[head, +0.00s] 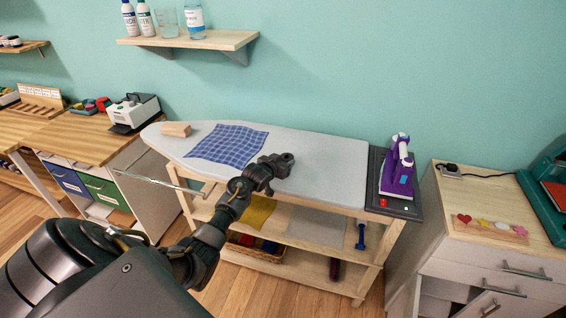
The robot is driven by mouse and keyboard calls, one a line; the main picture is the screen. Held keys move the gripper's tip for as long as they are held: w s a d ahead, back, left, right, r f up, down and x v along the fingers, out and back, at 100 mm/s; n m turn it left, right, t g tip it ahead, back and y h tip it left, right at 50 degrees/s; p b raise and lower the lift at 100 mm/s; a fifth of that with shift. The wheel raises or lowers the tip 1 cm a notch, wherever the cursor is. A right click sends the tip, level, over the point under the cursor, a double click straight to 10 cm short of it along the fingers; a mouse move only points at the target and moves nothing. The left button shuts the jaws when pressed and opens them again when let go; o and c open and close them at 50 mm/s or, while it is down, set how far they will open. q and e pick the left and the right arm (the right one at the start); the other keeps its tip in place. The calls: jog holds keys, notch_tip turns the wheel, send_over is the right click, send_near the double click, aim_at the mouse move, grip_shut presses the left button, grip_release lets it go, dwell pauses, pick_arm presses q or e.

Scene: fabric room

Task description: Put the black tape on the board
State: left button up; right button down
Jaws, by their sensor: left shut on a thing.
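The board (328,172) is a long light-grey ironing board on a wooden stand, in the middle of the head view. My left gripper (279,164) reaches in from the lower left, over the board's front part. It is shut on a small dark rounded thing at its tip, which looks like the black tape (286,160). Black on black makes the edge between tape and fingers hard to see. I cannot tell whether the tape touches the board. My right gripper is not in view.
A blue checked cloth (228,145) and a wooden block (175,129) lie on the board's left part. A purple iron (398,170) stands on a dark pad at its right end. The board is bare between cloth and pad. A shelf (190,41) hangs above.

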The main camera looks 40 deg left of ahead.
pick_arm(q)
jog(key=shift+f, duration=0.45)
jog(key=shift+f, duration=0.2)
jog(key=o, duration=0.9)
jog(key=shift+o, duration=0.2)
jog(key=shift+s+r, duration=0.15)
jog(key=shift+r, duration=0.1)
jog(key=v, duration=1.1)
jog(key=shift+s+r, duration=0.15)
jog(key=shift+s, duration=0.2)
